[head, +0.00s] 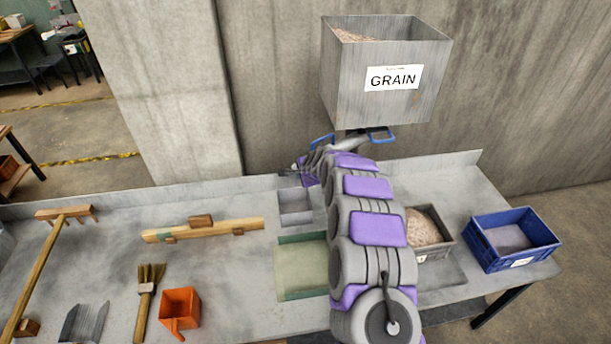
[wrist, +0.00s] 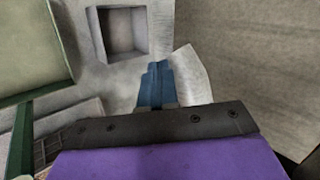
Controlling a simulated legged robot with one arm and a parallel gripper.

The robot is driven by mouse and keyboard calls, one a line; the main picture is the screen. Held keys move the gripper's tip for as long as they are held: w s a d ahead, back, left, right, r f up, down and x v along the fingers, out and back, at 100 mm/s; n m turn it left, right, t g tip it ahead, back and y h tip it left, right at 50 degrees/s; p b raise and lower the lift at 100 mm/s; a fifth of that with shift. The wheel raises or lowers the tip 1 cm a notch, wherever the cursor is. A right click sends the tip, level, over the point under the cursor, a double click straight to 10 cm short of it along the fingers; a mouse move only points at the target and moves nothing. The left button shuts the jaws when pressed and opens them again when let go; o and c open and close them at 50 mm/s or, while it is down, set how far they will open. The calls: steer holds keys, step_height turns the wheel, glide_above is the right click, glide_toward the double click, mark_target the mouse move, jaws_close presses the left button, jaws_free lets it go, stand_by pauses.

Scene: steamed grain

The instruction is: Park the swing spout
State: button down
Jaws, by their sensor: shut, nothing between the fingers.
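The swing spout (head: 348,145) is a pale grey piece under the steel grain hopper (head: 345,85), partly hidden by my arm. A blue loop (head: 380,135) shows on its right and another blue loop (head: 322,142) on its left. My gripper (head: 287,172) is shut and empty, at the left of the spout and a little lower, above the table's back edge. In the wrist view a narrow blue piece (wrist: 155,85) stands in front of the dark bar; I cannot tell if it is my fingers or a handle. A pale panel (wrist: 190,75) is beside it.
A small square recess (head: 295,205) and a green-edged tray (head: 302,268) lie below my gripper. A grain-filled box (head: 425,232) and a blue crate (head: 513,240) are at right. A wooden bar (head: 203,230), a brush (head: 147,295) and an orange scoop (head: 180,310) lie left.

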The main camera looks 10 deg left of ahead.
mark_target(293, 167)
steer(key=w+a+p, duration=0.2)
steer(key=shift+w+a+r+p, duration=0.1)
steer(key=shift+w+a+p, duration=0.15)
steer(key=shift+w+p, duration=0.15)
steer(key=shift+w+a+p, duration=0.4)
steer(key=shift+a+p, duration=0.1)
steer(key=shift+p, duration=0.1)
steer(key=shift+w+a+p, duration=0.1)
steer(key=shift+w+p, duration=0.25)
steer(key=shift+p, duration=0.15)
